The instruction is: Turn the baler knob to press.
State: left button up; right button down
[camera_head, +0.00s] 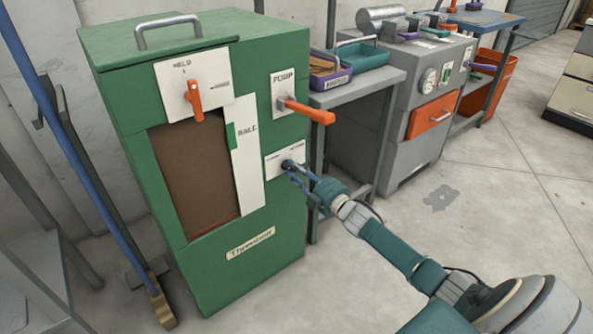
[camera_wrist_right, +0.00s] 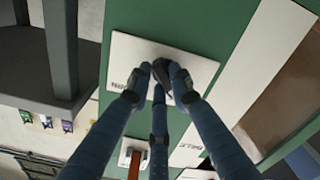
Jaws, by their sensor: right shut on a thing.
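The green baler (camera_head: 262,215) stands at the left of the head view. A small dark knob (camera_head: 287,164) sits on a white plate (camera_head: 272,166) low on the right of its front. My right gripper (camera_head: 293,171) reaches the knob from the lower right, its fingers shut around it. In the right wrist view the gripper's fingertips (camera_wrist_right: 161,77) meet at the middle of the white plate (camera_wrist_right: 203,70). The fingers cover most of the knob there, and I cannot read which setting it points to. My left gripper is not in view.
Above the knob is an orange PUMP lever (camera_head: 309,110). An orange handle (camera_head: 195,101) hangs over the brown window (camera_head: 190,175). A grey table with trays (camera_head: 360,54) and a grey machine (camera_head: 400,135) stand to the right. A blue pole (camera_head: 75,150) stands left.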

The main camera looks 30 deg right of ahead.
jog(key=shift+f, duration=0.1)
jog(key=c, duration=1.5)
grip_release()
jog(key=shift+c, duration=0.2)
jog(key=shift+s, duration=0.1)
jog(key=s, duration=1.1)
jog(key=shift+s+d, duration=0.4)
jog(key=shift+d, duration=0.05)
